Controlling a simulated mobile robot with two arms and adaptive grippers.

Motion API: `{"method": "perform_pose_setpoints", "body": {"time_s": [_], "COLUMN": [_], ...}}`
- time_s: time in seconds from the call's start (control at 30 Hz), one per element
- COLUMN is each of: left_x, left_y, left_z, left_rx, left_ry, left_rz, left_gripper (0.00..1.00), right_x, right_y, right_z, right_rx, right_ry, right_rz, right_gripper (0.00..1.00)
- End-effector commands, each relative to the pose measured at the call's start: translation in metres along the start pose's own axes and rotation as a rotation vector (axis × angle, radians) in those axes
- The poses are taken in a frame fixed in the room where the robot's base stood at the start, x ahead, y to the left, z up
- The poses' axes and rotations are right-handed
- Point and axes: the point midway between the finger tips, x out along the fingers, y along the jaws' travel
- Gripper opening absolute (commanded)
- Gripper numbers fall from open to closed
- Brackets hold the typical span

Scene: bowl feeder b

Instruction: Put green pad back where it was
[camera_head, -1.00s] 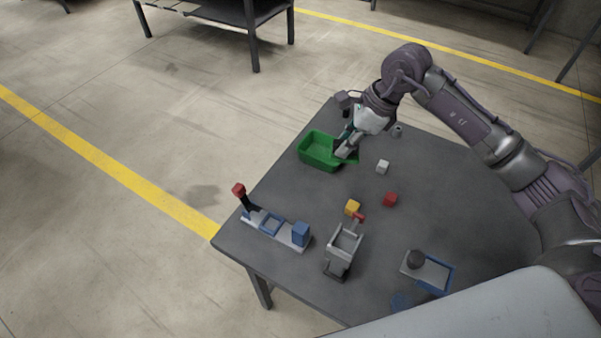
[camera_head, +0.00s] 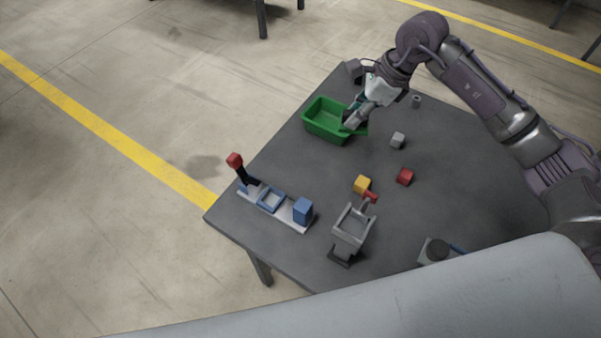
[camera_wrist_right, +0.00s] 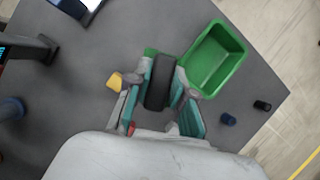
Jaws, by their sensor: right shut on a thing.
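A green flat piece (camera_head: 360,131), which looks like the green pad, shows beside the green bin (camera_head: 309,120) at my right gripper (camera_head: 350,125). In the right wrist view a dark rounded object (camera_wrist_right: 159,84) sits between the teal-lined fingers of my right gripper (camera_wrist_right: 160,95), which is shut on it. A bit of green (camera_wrist_right: 150,52) shows at its far end. I cannot tell whether the dark object and the green piece are joined, or whether the pad touches the table. My left gripper is not in view.
The grey table (camera_head: 300,170) carries a grey cube (camera_head: 398,140), a red cube (camera_head: 405,176), a yellow cube (camera_head: 362,184), a grey stand (camera_head: 350,232) and a pale rail with blue parts (camera_head: 290,211). A dark knob (camera_head: 438,249) stands near my body. Free table lies right of the cubes.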

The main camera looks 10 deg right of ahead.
Motion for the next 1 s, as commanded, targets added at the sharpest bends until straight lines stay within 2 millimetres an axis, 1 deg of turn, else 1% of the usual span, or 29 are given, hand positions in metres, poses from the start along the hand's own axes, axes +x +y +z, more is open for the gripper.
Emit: {"method": "perform_pose_setpoints", "body": {"time_s": [0.03, 0.13, 0.2, 0.27, 0.37, 0.6, 0.7, 0.83, 1.0], "left_x": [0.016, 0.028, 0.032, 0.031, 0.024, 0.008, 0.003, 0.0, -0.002], "left_y": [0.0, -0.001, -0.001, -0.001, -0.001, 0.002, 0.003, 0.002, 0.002], "left_z": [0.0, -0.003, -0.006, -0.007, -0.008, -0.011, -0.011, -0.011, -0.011], "left_rx": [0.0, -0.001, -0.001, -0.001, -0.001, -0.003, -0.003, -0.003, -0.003], "left_ry": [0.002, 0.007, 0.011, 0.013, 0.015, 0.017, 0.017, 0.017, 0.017], "left_rz": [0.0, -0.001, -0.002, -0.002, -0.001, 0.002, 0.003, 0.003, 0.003], "left_gripper": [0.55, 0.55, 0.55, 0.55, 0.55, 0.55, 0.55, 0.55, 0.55], "right_x": [0.015, 0.025, 0.03, 0.033, 0.045, 0.094, 0.113, 0.129, 0.139], "right_y": [0.0, 0.0, 0.0, 0.001, 0.006, 0.02, 0.025, 0.028, 0.029], "right_z": [-0.006, -0.011, -0.011, -0.009, 0.002, 0.04, 0.053, 0.063, 0.065], "right_rx": [0.0, 0.0, 0.0, -0.001, -0.003, -0.002, -0.001, 0.0, 0.001], "right_ry": [0.0, -0.001, -0.001, -0.001, -0.002, -0.004, -0.002, -0.002, 0.001], "right_rz": [0.0, -0.001, 0.0, 0.001, 0.005, 0.006, 0.005, 0.002, 0.001], "right_gripper": [0.0, 0.0, 0.0, 0.0, 0.0, 0.0, 0.0, 0.0, 0.0]}}
